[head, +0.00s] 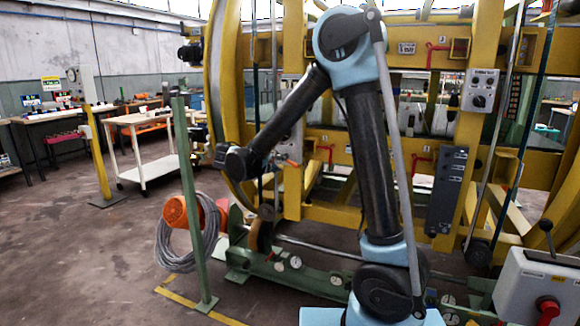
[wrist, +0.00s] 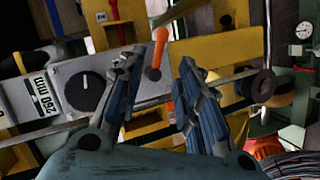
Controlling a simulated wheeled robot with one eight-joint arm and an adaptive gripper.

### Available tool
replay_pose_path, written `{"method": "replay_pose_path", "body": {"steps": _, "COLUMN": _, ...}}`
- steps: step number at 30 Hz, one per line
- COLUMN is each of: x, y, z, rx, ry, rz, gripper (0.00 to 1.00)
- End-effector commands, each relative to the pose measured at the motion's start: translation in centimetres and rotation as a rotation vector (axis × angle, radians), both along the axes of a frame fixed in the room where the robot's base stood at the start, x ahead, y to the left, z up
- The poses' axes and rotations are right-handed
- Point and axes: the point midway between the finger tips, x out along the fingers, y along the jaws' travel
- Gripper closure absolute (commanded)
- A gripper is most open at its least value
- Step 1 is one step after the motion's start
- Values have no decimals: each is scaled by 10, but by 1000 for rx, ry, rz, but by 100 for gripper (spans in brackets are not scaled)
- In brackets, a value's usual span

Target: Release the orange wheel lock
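An orange lever with a rounded end (wrist: 157,52), which looks like the wheel lock, shows in the wrist view between and just beyond the fingertips. My gripper (wrist: 156,72) is open, with one blue finger on each side of the lever and a visible gap on both sides. I cannot tell how deep the lever sits between the fingers. In the head view my forearm reaches down left to the yellow ring frame (head: 232,80); the gripper's fingers are too small there to make out.
A grey panel with a black knob (wrist: 85,92) and a "250 mm" label lies left of the fingers. A red handle (wrist: 115,22) is above it. In the head view, a green post (head: 190,200), coiled cable (head: 170,250) and control box (head: 535,285) stand near.

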Motion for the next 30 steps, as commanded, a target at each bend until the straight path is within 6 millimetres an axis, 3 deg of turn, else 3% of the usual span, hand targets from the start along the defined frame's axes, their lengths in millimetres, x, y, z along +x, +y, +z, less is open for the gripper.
{"method": "replay_pose_path", "body": {"steps": 9, "x": 43, "y": -32, "z": -18, "rx": 0, "ry": 0, "rz": -3, "gripper": 68}}
{"method": "replay_pose_path", "body": {"steps": 15, "x": 61, "y": -45, "z": -25, "rx": 0, "ry": 1, "rz": -2, "gripper": 68}}
{"method": "replay_pose_path", "body": {"steps": 29, "x": 68, "y": -50, "z": -28, "rx": 0, "ry": 0, "rz": 0, "gripper": 68}}
{"method": "replay_pose_path", "body": {"steps": 30, "x": 68, "y": -50, "z": -28, "rx": 0, "ry": 0, "rz": 0, "gripper": 77}}
